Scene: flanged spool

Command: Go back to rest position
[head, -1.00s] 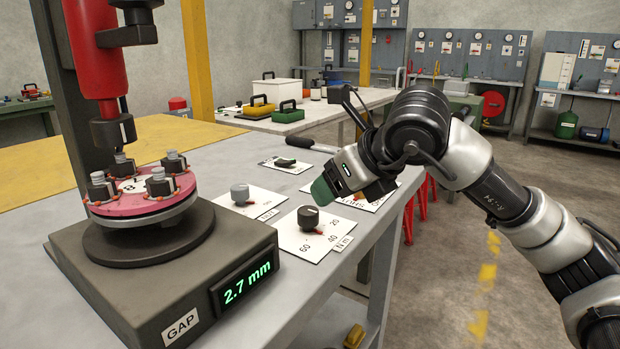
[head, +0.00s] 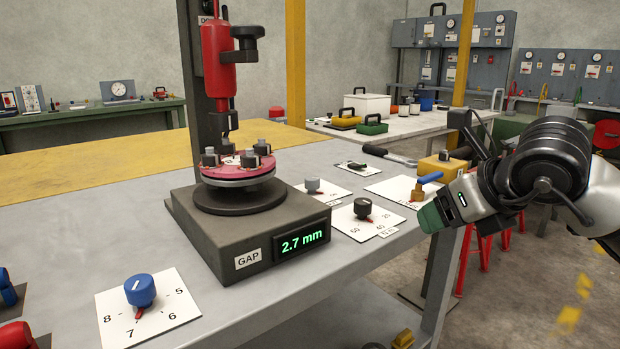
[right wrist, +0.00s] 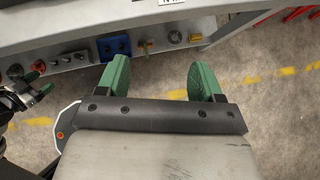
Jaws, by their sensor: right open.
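My right gripper (head: 440,213) is at the right in the head view, empty and just off the bench's right edge. In the right wrist view its two green fingers (right wrist: 167,84) stand apart with floor between them. A dark hand with green fingers (right wrist: 36,93), seemingly my left gripper, shows at the left edge of that view; its opening is unclear. The flanged spool (head: 238,167), with a pink-red flange and dark clamps, sits on the gauge base (head: 205,240) reading 2.7 mm. The red tool (head: 218,65) hangs above it.
Dial cards lie on the grey bench (head: 60,215): a blue knob (head: 140,291), a black knob (head: 362,208), a grey knob (head: 312,185). A blue-handled valve (head: 425,185) stands near my right gripper.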

